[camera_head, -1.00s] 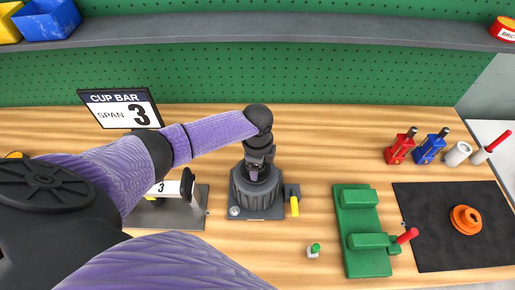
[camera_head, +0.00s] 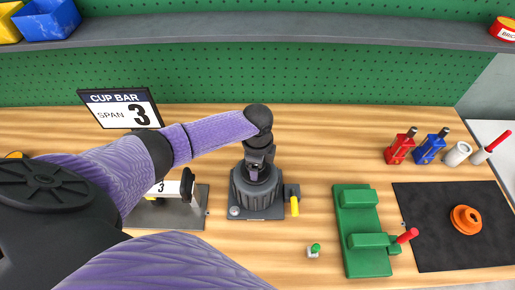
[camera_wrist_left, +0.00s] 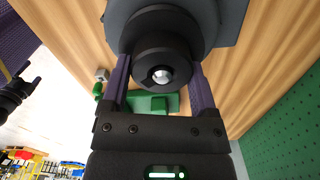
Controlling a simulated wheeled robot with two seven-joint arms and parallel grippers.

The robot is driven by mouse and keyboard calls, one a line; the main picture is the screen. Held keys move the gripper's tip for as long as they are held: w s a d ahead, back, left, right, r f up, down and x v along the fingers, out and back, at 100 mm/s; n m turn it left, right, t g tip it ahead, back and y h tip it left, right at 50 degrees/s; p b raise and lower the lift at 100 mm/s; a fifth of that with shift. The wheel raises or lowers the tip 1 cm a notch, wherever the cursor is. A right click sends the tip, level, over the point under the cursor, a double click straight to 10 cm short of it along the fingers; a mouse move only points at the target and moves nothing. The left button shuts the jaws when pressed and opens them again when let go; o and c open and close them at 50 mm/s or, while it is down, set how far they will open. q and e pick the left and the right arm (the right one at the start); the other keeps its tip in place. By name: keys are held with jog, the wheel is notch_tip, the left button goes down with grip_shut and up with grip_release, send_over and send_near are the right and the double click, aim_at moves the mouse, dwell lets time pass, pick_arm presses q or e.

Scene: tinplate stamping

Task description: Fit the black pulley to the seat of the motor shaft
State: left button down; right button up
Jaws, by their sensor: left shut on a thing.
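The motor (camera_head: 254,196) stands upright as a dark grey ribbed cylinder on a grey plate, at the middle of the bench in the head view. My left gripper (camera_head: 257,170) points down over its top. In the left wrist view, the gripper (camera_wrist_left: 161,72) has its two purple fingers shut on the sides of the black pulley (camera_wrist_left: 160,47). The round silver shaft end (camera_wrist_left: 161,75) shows in the pulley's centre, so the pulley is around the shaft. I cannot tell how deep it sits. A dark part, likely my right gripper (camera_wrist_left: 20,92), shows at the left edge there.
A grey block with a yellow handle (camera_head: 294,205) is beside the motor. A green fixture (camera_head: 358,225) and a small green-topped button (camera_head: 314,250) stand to its right. A black mat (camera_head: 432,232) holds an orange disc (camera_head: 465,219). A Cup Bar sign (camera_head: 121,108) stands at left.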

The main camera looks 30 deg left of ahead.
pick_arm(q)
grip_release()
notch_tip(320, 180, up, 10)
jog(key=shift+p, duration=1)
dwell(0.6)
